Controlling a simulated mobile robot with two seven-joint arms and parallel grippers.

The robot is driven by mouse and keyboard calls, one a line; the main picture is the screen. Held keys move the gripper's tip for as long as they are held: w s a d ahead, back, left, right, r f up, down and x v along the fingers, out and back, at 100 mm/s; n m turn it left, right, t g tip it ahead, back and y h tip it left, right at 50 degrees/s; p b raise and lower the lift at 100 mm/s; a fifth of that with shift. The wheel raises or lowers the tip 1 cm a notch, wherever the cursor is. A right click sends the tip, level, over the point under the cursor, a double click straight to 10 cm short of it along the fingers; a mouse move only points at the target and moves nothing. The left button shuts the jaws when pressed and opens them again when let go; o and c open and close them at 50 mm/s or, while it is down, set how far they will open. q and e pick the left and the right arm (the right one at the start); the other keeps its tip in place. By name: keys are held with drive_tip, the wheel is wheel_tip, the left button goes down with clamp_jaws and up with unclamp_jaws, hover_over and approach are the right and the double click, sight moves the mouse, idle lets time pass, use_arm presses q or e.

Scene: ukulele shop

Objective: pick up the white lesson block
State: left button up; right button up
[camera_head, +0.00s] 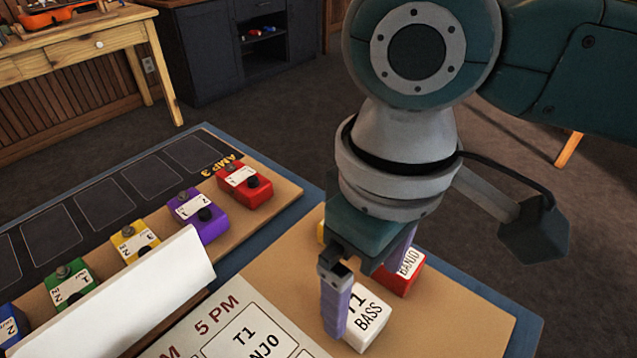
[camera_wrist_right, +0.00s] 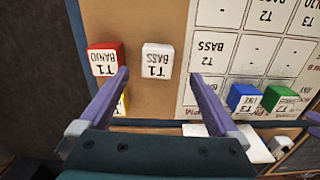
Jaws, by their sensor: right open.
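The white lesson block (camera_head: 368,322), marked "T1 BASS", sits on the tan board (camera_head: 462,318) beside the printed schedule. It also shows in the right wrist view (camera_wrist_right: 157,60). My right gripper (camera_head: 360,300) is open above the board. In the right wrist view its two purple fingers (camera_wrist_right: 159,74) are spread to either side of the white block, which shows between and just beyond the tips. Nothing is held. In the head view the near finger covers part of the block's left side. My left gripper is not in view.
A red "T1 BANJO" block (camera_wrist_right: 103,59) stands close beside the white one, with a yellow block (camera_wrist_right: 122,104) near it. Several coloured pedals, one red (camera_head: 244,186), line the board at left.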

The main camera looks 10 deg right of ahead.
sight(361, 310)
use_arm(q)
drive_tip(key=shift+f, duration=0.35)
use_arm(e)
wheel_tip(361, 310, down, 2)
drive_tip(key=shift+f, duration=0.1)
use_arm(q)
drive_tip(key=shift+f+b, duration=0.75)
drive_tip(key=shift+b, duration=0.15)
use_arm(e)
drive_tip(key=f, duration=0.5)
drive_tip(key=shift+w+d+f, duration=0.1)
drive_tip(key=shift+w, duration=0.15)
drive_tip(key=c, duration=1.4)
drive_tip(key=shift+c, duration=0.3)
